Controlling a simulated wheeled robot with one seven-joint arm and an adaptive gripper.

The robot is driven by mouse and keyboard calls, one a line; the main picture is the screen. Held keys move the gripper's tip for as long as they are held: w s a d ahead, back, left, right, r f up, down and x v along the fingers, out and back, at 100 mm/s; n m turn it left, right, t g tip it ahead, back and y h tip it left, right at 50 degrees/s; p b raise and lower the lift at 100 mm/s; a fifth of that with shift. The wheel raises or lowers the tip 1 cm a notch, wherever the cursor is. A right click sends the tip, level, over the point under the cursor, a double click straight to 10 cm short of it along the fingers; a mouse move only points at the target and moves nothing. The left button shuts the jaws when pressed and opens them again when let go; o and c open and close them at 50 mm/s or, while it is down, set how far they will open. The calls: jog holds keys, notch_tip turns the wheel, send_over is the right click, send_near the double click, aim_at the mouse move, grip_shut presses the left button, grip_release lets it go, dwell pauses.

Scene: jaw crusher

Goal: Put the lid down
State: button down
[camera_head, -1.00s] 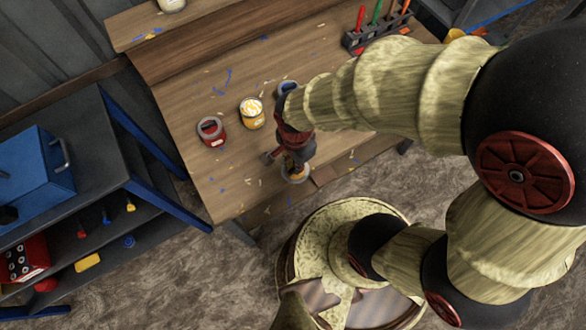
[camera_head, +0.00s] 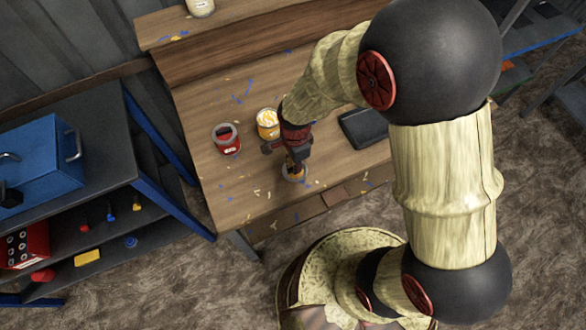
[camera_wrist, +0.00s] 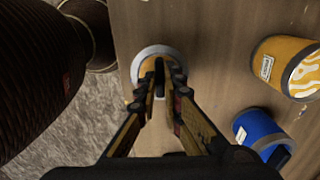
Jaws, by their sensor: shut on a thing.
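The lid (camera_wrist: 142,57) is a round piece with a pale grey rim, an orange-yellow middle and a dark upright grip. In the wrist view it lies between my fingertips, which partly hide it. My gripper (camera_wrist: 160,88) is shut on its dark grip. In the head view the lid (camera_head: 293,176) is below my gripper (camera_head: 293,163), near the table's front edge. I cannot tell whether it touches the tabletop. A yellow can (camera_head: 267,122) with yellow and white contents stands behind it, and it also shows in the wrist view (camera_wrist: 283,65).
A red can (camera_head: 226,138) stands to the left on the wooden table (camera_head: 245,185). A blue can (camera_wrist: 262,132) stands beside the yellow one in the wrist view. A flat dark tray (camera_head: 364,128) lies to the right. A shelf with a blue box (camera_head: 45,165) is at far left.

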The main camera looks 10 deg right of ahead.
jog(key=shift+w+a+f, duration=0.15)
jog(key=shift+w+f, duration=0.45)
jog(key=shift+f, duration=0.15)
jog(key=shift+w+f+b, duration=0.15)
jog(key=shift+f+b, duration=0.6)
jog(key=shift+f, duration=0.9)
jog(key=shift+f, duration=0.15)
jog(key=c, duration=2.1)
grip_release()
jog(key=shift+o, duration=0.9)
